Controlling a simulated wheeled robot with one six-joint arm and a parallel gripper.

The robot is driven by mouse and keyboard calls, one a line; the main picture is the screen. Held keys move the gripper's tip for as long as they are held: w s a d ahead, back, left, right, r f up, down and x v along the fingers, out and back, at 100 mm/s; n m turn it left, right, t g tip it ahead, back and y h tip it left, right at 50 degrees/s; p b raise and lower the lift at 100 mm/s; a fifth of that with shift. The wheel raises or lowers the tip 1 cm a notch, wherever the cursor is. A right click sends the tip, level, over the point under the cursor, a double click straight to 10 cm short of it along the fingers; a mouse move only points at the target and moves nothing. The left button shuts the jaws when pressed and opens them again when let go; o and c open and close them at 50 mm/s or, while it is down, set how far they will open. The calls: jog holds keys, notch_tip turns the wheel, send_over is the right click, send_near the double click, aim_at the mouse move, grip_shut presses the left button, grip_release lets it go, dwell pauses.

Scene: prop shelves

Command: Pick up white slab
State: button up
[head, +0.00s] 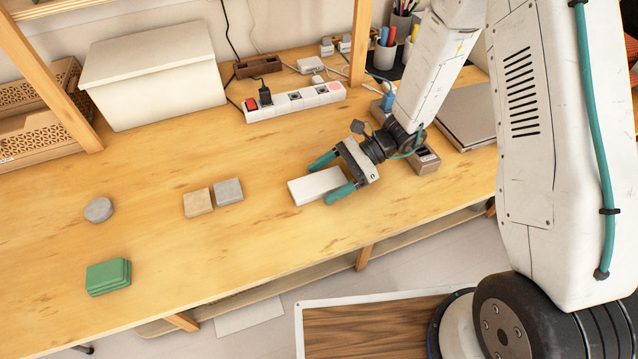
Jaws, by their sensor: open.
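The white slab (314,187) lies flat on the wooden table, right of the picture's middle. My gripper (332,177) is open at the slab's right end. One green-tipped finger shows on the slab's far side and the other on its near side by the front right corner. I cannot tell whether the fingers touch the slab or how high they are above the table.
A tan block (198,203) and a grey block (229,191) stand left of the slab. Farther left are a grey disc (98,210) and a green stack (108,277). A power strip (295,101) and white box (152,70) stand behind. The table's front edge is near.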

jog(key=c, duration=1.3)
jog(key=shift+c, duration=0.2)
